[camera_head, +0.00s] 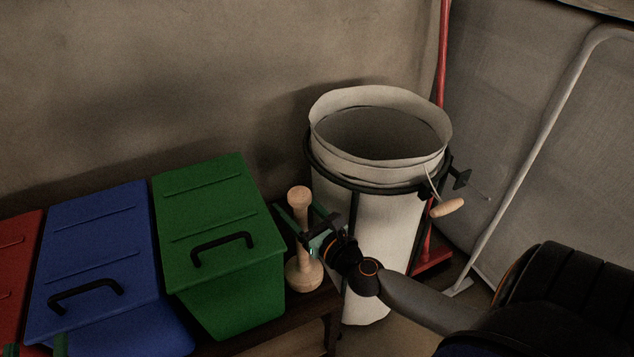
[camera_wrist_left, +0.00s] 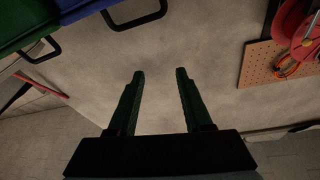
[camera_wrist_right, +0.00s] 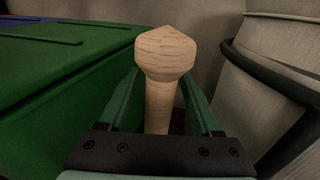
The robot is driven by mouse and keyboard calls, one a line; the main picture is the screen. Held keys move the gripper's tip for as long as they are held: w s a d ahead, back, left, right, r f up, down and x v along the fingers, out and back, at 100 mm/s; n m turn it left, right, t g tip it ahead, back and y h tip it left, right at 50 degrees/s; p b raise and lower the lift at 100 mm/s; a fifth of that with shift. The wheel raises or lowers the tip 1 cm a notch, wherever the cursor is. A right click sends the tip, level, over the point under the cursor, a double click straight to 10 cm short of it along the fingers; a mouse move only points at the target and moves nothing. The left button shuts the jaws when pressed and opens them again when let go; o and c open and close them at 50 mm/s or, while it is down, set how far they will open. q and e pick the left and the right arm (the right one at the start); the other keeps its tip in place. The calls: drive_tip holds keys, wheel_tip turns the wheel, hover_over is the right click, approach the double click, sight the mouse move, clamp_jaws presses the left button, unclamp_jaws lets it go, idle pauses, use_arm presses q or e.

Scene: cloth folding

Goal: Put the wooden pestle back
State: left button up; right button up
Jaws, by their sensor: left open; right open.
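The wooden pestle (camera_head: 304,272) stands upright on a dark bench, just right of the green bin, in the head view. Its rounded top knob and narrow shaft fill the middle of the right wrist view (camera_wrist_right: 165,54). My right gripper (camera_head: 310,226) is open, with its fingers on either side of the pestle's shaft; I cannot tell whether they touch it. My left gripper (camera_wrist_left: 159,72) is open and empty in the left wrist view. Only its green fingertips (camera_head: 36,346) show at the bottom left of the head view.
The green bin (camera_head: 212,215), blue bin (camera_head: 92,250) and red bin (camera_head: 14,265) stand in a row at left. A tall pale container (camera_head: 385,225) with a dark ring stands close right of the pestle. A pegboard (camera_wrist_left: 262,75) shows in the left wrist view.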

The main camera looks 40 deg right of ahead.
sight(305, 217)
drive_tip(key=s+b, duration=0.1)
drive_tip(key=s, duration=0.5)
drive_tip(key=shift+f, duration=0.15)
drive_tip(key=s+b, duration=0.2)
drive_tip(key=s, duration=0.3)
use_arm(q)
drive_tip(key=s+d+r+m+t+h, duration=0.1)
drive_tip(key=s+r+m+t+h, duration=0.1)
drive_tip(key=s+r+m+h, duration=0.4)
wheel_tip(305, 217, up, 5)
drive_tip(key=h, duration=0.2)
drive_tip(key=shift+s+d+m+h, duration=0.2)
drive_tip(key=shift+s+m+h, duration=0.1)
drive_tip(key=shift+s, duration=0.1)
use_arm(e)
drive_tip(key=s+a+r+m+t+y, duration=0.2)
drive_tip(key=s+a+r+m+y, duration=0.1)
drive_tip(key=a+r+m+y, duration=0.5)
drive_tip(key=s+a+r+m+t+y, duration=0.2)
drive_tip(key=a+r+m+y, duration=0.5)
drive_tip(key=r+m, duration=0.7)
drive_tip(key=shift+s+a+r+m+y, duration=0.25)
drive_tip(key=shift+s+a+m+y, duration=0.2)
drive_tip(key=shift+a, duration=0.55)
drive_tip(key=shift+c, duration=0.2)
